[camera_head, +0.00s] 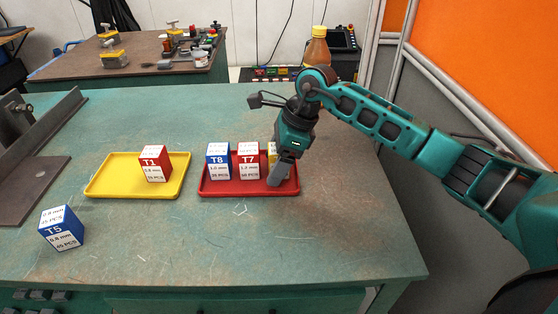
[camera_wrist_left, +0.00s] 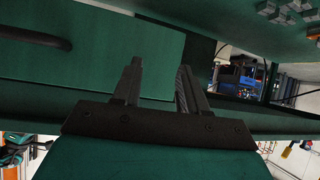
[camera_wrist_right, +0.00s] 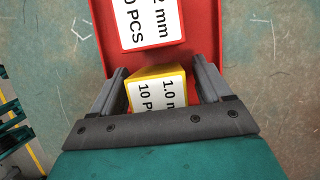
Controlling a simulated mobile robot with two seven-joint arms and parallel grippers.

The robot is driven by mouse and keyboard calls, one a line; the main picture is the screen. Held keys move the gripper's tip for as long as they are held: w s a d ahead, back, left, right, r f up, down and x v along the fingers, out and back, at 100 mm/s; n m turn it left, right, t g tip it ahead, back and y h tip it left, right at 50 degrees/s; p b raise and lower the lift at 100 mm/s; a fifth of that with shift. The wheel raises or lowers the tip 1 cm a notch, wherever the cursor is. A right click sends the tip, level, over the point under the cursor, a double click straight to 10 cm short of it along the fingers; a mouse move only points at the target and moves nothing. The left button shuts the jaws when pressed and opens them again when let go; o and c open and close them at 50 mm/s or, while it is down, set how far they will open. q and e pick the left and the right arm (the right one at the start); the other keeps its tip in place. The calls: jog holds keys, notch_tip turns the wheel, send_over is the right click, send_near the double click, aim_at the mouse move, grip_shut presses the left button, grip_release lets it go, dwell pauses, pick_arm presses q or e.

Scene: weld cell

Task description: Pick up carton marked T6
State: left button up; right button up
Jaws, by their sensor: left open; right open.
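A yellow carton (camera_head: 271,150) stands at the right end of the red tray (camera_head: 222,189), mostly hidden behind my right gripper (camera_head: 276,182). In the right wrist view the yellow carton (camera_wrist_right: 158,91) sits between the open fingers of my right gripper (camera_wrist_right: 155,80); its label reads "1.0 m" and "10 P", and its T mark is hidden. I cannot tell whether the fingers touch it. My left gripper (camera_wrist_left: 155,80) is open and empty, facing a green drawer front in the left wrist view; it is out of the head view.
Blue carton T8 (camera_head: 219,161) and red carton T7 (camera_head: 249,161) stand left of the yellow carton in the red tray. Red carton T1 (camera_head: 155,164) is in the yellow tray (camera_head: 110,187). Blue carton T5 (camera_head: 61,229) stands at the front left. The table's front right is clear.

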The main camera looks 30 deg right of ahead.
jog(key=shift+c, duration=0.3)
jog(key=c, duration=1)
jog(key=shift+r, duration=0.15)
